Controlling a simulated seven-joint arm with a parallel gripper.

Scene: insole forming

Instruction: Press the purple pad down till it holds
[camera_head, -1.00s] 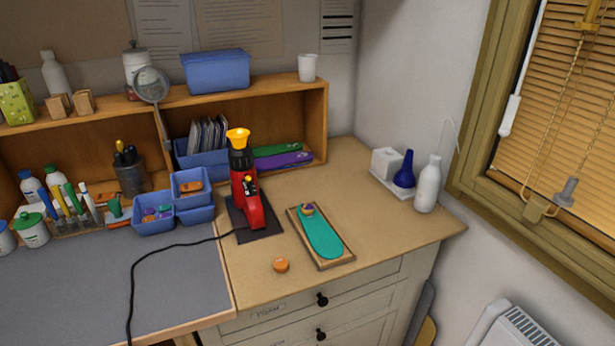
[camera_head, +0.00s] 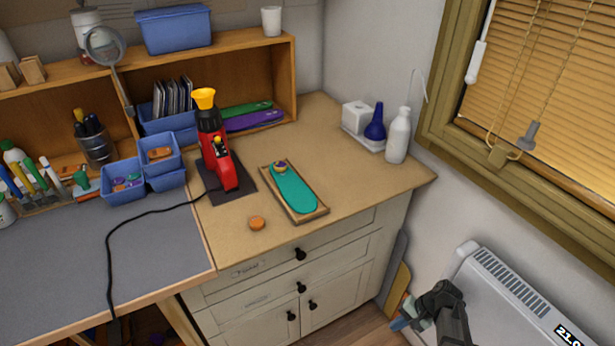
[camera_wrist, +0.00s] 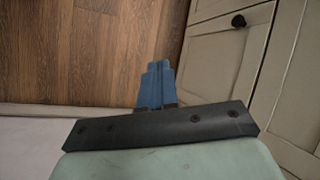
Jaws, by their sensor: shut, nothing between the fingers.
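A teal insole (camera_head: 296,190) lies in a shallow wooden tray (camera_head: 317,216) on the cabinet top. A small round pad (camera_head: 281,166), purple with some orange or yellow, sits at its far end; whether it is stuck cannot be told. My gripper (camera_head: 401,324) is at the lower right of the head view, low beside the cabinet and well away from the pad. The wrist view shows its blue fingers (camera_wrist: 157,82) shut and empty, pointing toward the wooden floor. The insole and pad are not in the wrist view.
A red tool with a yellow top (camera_head: 216,150) stands left of the tray on a dark mat. An orange disc (camera_head: 257,223) lies in front. A white bottle (camera_head: 398,136) stands at the back right. A radiator (camera_head: 510,300) is near my gripper. Cabinet doors (camera_wrist: 225,62) are close by.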

